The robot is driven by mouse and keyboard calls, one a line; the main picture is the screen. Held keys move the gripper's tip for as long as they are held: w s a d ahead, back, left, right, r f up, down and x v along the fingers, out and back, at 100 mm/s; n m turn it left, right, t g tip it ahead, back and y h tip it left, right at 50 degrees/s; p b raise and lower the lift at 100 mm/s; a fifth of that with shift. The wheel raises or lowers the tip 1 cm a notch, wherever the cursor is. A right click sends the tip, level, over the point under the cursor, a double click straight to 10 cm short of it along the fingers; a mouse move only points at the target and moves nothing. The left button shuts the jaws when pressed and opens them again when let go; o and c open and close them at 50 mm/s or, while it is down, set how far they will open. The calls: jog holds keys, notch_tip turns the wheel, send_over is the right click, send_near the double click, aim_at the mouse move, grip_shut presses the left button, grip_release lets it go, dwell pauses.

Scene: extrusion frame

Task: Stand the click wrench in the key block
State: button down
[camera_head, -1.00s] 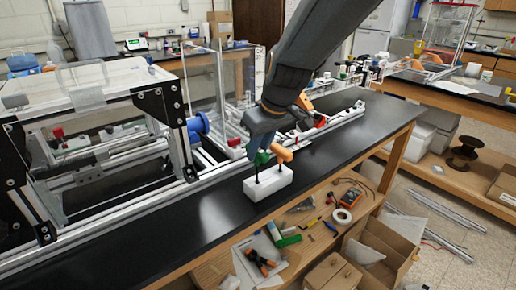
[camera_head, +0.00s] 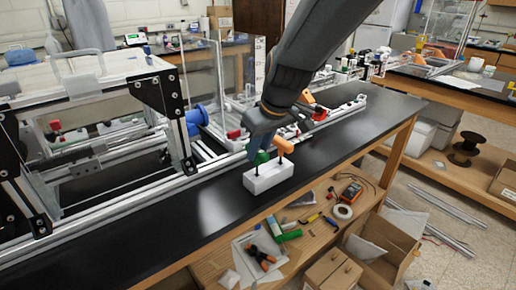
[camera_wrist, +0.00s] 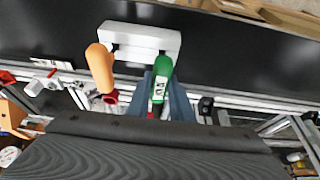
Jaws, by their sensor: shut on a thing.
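The key block (camera_head: 268,181), white and oblong, lies on the black bench top near its front edge; it also shows in the wrist view (camera_wrist: 140,40). My gripper (camera_head: 258,150) is over the block's left end. In the wrist view its blue fingers (camera_wrist: 163,92) are shut on a green-handled tool with a white label, which I take as the click wrench (camera_wrist: 161,76). Its green handle (camera_head: 262,157) is roughly upright, with a dark shaft at the block's left end. How deep the shaft sits is hidden. An orange-handled driver (camera_head: 284,146) stands in the block's right end.
An aluminium extrusion frame (camera_head: 180,180) with clear panels fills the left and runs behind the block. A red clamp-like part (camera_head: 318,114) sits on the bench behind right. Bench is bare right of the block. A lower shelf (camera_head: 300,240) holds tools.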

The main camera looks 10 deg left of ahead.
jog(key=shift+f, duration=0.3)
jog(key=c, duration=1.5)
grip_release()
jog(key=b+v, duration=0.1)
jog(key=v, duration=0.6)
jog(key=shift+r+b, duration=0.35)
jog(key=s+d+f+m+h, duration=0.15)
jog(key=d+f, duration=0.25)
jog(key=d, duration=0.4)
jog(key=s+d+f+m+h, duration=0.1)
jog(key=d+f+m, duration=0.25)
jog(key=d, duration=0.35)
jog(key=s+d+f+m, duration=0.1)
jog(key=s+d+f, duration=0.2)
jog(key=d, duration=0.2)
jog(key=s+d+f+m+g, duration=0.1)
jog(key=s+d+f+m, duration=0.1)
jog(key=s+d, duration=0.2)
jog(key=s+d+f+m+g+h, duration=0.1)
jog(key=s+d+f+m, duration=0.1)
jog(key=d, duration=0.4)
jog(key=shift+s+f, duration=0.4)
jog(key=shift+s, duration=0.25)
jog(key=shift+s+f, duration=0.4)
jog(key=shift+s, duration=0.2)
